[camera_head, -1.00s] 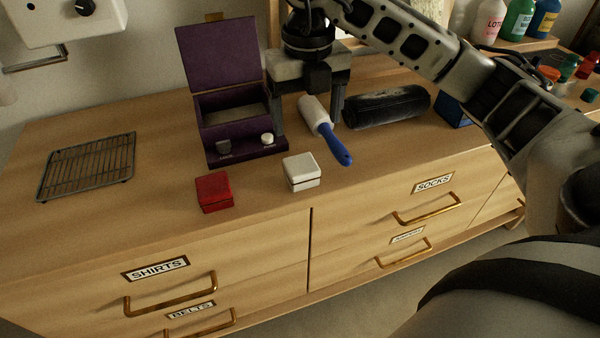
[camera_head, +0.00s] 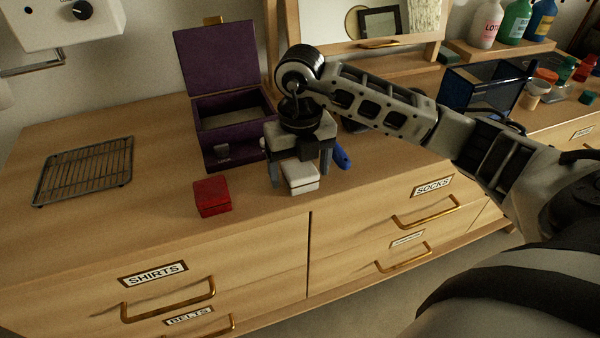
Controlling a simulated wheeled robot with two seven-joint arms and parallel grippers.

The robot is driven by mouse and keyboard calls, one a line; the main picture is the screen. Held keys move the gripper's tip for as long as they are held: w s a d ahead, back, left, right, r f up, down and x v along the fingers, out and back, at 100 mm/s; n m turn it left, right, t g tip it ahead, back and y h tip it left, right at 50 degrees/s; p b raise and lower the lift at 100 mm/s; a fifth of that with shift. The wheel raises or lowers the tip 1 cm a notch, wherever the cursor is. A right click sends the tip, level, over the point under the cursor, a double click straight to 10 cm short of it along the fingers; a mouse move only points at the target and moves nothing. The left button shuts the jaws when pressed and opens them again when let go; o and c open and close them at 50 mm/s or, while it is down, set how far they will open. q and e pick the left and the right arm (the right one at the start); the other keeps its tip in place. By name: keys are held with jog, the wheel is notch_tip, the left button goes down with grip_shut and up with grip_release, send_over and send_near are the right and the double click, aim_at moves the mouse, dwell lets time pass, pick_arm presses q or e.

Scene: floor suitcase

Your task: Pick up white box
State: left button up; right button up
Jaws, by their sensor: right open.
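The small white box (camera_head: 301,179) sits on the dresser top near its front edge, right of a red box (camera_head: 212,196). My right gripper (camera_head: 299,179) points down over the white box. Its jaws are open, with one finger to the left of the box and the other to its right and a little behind. The gripper body hides the back of the box. I cannot tell whether either finger touches it. My left gripper is not in view.
An open purple case (camera_head: 220,137) stands behind the boxes. The blue handle (camera_head: 342,158) of the lint roller shows just right of my gripper. A wire rack (camera_head: 84,170) lies at left. A blue clear container (camera_head: 485,88) and bottles stand at back right.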

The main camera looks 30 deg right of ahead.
jog(key=c, duration=1.1)
jog(key=shift+r, duration=0.1)
